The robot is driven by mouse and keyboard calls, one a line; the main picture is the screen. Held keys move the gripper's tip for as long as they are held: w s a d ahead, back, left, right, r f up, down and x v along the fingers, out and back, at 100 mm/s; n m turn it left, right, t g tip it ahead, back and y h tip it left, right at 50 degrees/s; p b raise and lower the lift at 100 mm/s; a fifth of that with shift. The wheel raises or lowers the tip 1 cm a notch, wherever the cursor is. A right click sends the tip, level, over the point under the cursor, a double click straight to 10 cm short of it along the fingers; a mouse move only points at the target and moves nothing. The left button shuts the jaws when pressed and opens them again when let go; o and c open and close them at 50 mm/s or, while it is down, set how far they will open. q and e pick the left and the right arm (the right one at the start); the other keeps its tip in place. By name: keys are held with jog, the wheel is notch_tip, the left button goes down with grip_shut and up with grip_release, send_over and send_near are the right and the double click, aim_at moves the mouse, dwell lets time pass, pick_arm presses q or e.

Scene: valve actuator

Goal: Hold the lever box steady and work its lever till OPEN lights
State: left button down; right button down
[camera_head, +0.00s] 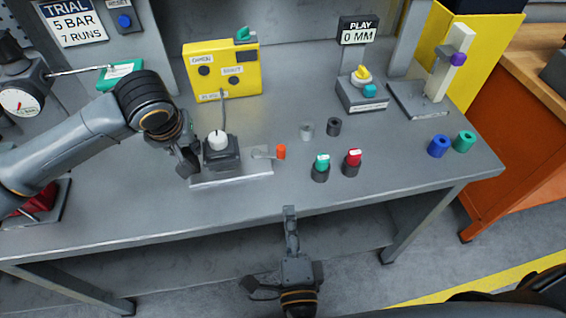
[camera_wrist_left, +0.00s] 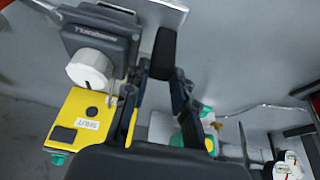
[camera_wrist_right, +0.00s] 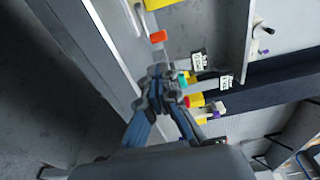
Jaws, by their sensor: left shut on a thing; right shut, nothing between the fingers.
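The lever box (camera_head: 221,158) is dark grey with a white round cap and stands on a pale plate (camera_head: 232,177) at the bench's front. Its lever (camera_head: 263,154) points right and ends in an orange knob (camera_head: 281,152). My left gripper (camera_head: 190,158) is shut on the lever box at its left side; the box also shows in the left wrist view (camera_wrist_left: 100,38). My right gripper (camera_head: 290,213) is shut and empty, in front of the bench edge, apart from the knob. A yellow panel (camera_head: 222,68) behind the box has dark round lamps; its labels are hard to read.
A cable (camera_head: 224,112) runs from box to panel. Green-topped (camera_head: 321,168) and red-topped (camera_head: 352,162) cylinders stand right of the knob, with dark and clear cylinders behind. A PLAY 0 MM display (camera_head: 358,31) stands behind. The front strip of the bench is clear.

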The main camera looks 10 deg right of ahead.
aim_at(282, 155)
jog(key=w, duration=0.4)
jog(key=w+d, duration=0.1)
jog(key=w, duration=0.8)
jog(key=shift+w+d, duration=0.2)
jog(key=shift+w, duration=0.05)
jog(key=shift+w, duration=0.1)
jog(key=shift+w+d, duration=0.5)
jog(key=shift+w, duration=0.3)
jog(key=s, duration=0.9)
jog(key=s+d, duration=0.1)
jog(key=s, duration=0.4)
